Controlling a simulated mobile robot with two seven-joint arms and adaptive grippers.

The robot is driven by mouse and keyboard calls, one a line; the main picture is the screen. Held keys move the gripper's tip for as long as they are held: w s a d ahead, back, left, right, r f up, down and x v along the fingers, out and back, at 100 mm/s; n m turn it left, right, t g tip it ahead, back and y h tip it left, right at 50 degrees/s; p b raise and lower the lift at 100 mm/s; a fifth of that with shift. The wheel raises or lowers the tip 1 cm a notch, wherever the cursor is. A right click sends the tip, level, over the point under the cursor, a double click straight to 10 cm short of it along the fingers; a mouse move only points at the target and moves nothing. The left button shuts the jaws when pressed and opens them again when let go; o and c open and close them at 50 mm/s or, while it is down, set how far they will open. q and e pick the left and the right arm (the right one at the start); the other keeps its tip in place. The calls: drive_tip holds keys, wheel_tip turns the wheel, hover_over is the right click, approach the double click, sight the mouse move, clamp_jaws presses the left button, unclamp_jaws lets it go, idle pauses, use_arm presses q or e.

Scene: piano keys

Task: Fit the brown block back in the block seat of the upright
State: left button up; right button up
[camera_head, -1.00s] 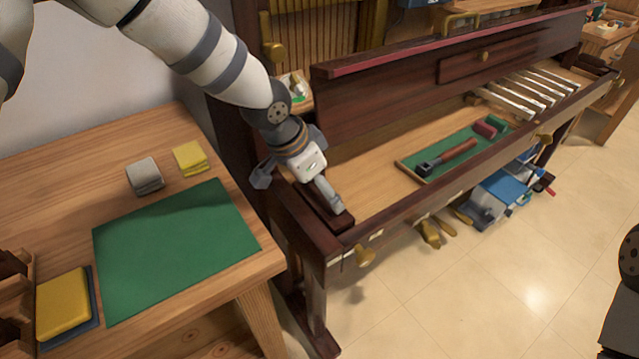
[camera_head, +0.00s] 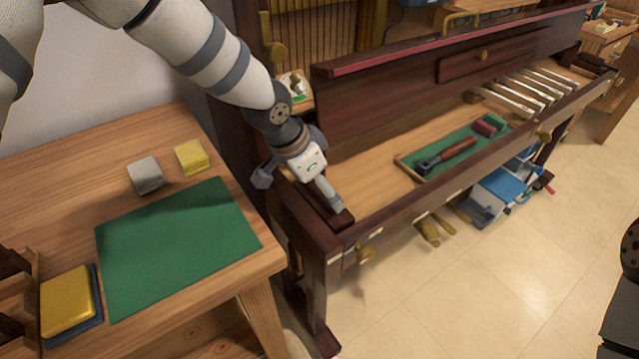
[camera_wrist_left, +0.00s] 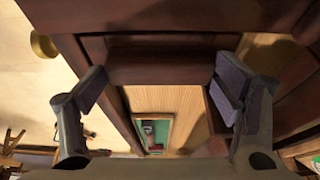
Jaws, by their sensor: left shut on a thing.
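The brown block (camera_wrist_left: 160,66) is a dark reddish-brown piece between the two grey pads of my left gripper (camera_wrist_left: 162,88) in the left wrist view. In the head view my left gripper (camera_head: 303,188) points down at the left end of the upright's key bed, shut on the block (camera_head: 326,214). The block lies low beside the dark left side of the upright (camera_head: 318,238). The block seat is hidden beneath the block and gripper, so I cannot tell whether the block is fully down in it.
The side table at left holds a green mat (camera_head: 175,245), a grey block (camera_head: 146,175) and yellow pads (camera_head: 191,157).

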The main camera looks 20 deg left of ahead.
use_arm(q)
drive_tip(key=o, duration=1.7)
drive_tip(key=v, duration=1.2)
